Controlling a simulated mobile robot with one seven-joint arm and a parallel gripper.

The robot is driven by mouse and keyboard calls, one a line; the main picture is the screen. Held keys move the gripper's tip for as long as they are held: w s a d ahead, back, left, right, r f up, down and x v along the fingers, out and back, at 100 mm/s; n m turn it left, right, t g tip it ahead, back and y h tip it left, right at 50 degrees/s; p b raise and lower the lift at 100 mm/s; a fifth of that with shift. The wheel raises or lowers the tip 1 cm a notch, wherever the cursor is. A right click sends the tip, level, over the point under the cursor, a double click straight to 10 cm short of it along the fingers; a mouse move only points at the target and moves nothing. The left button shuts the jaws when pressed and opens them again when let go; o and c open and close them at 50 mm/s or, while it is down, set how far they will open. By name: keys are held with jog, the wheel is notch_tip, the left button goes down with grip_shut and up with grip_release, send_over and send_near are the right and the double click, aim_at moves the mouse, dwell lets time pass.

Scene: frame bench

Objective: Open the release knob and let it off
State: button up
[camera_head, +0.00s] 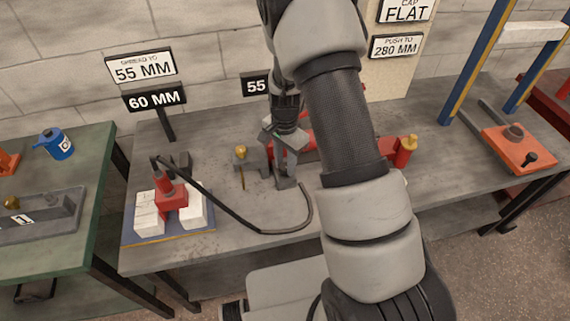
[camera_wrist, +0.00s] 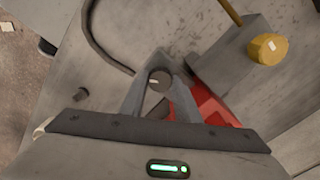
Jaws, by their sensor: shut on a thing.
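My gripper (camera_head: 284,180) points down at the bench beside the red pump (camera_head: 310,137), partly hidden by my arm. In the wrist view my gripper's fingers (camera_wrist: 161,92) are closed around a small round grey knob (camera_wrist: 160,77), which looks like the release knob. The red pump body (camera_wrist: 208,105) lies just right of the fingers there. A grey block with a yellow knob (camera_wrist: 268,48) is at the upper right; in the head view this yellow knob (camera_head: 240,151) is left of my gripper. How far the grey knob is turned cannot be told.
A black hose (camera_head: 250,226) curves across the bench to a red jack (camera_head: 170,193) between white blocks (camera_head: 148,221). Signs (camera_head: 155,99) stand behind. A red cylinder with a yellow cap (camera_head: 405,151) is to the right.

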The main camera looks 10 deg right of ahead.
aim_at(285, 166)
jog(key=n+b, duration=0.1)
jog(key=n, duration=0.4)
jog(key=shift+n+b, duration=0.65)
jog(key=shift+n, duration=1.75)
jog(key=o, duration=1)
jog(key=shift+o, duration=0.2)
jog(key=shift+r, duration=0.15)
notch_tip(285, 166, up, 17)
jog(key=p, duration=0.2)
jog(key=shift+r, duration=0.1)
